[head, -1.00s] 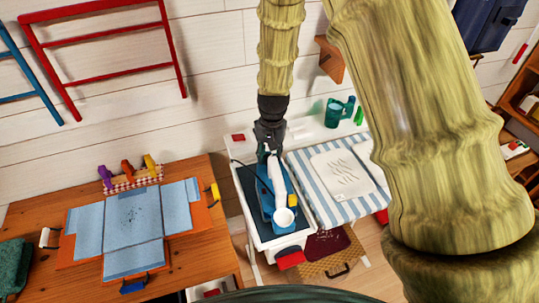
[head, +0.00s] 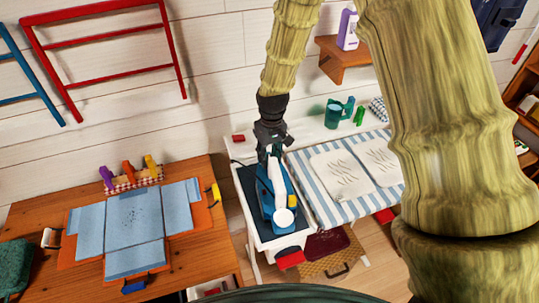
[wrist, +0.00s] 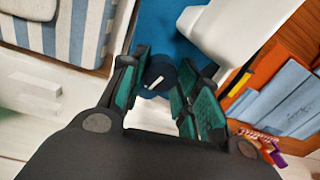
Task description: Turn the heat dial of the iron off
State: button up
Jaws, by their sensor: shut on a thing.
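The iron (head: 265,205) has a blue body and a white handle (head: 280,200). It sits on a dark pad (head: 246,178) at the left end of the ironing board. In the wrist view the blue body (wrist: 155,25) and white handle (wrist: 225,30) fill the top. The heat dial (wrist: 160,72) is a dark round knob with a white mark, which points obliquely. My gripper (head: 270,152) is at the far end of the iron. In the wrist view its teal-padded fingers (wrist: 163,80) stand on either side of the dial, shut on it. The dial is hidden in the head view.
A striped board cover (head: 318,200) with white cloths lies right of the iron. A teal mug (head: 333,115) and a green item (head: 359,116) stand behind. A wooden table (head: 185,262) with blue panels is at left. A wall shelf (head: 345,68) holds a bottle (head: 347,30).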

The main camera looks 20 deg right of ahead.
jog(key=shift+n, duration=1.1)
jog(key=o, duration=1)
jog(key=r, duration=1.2)
jog(key=shift+w+d, duration=0.1)
jog(key=shift+d, duration=0.15)
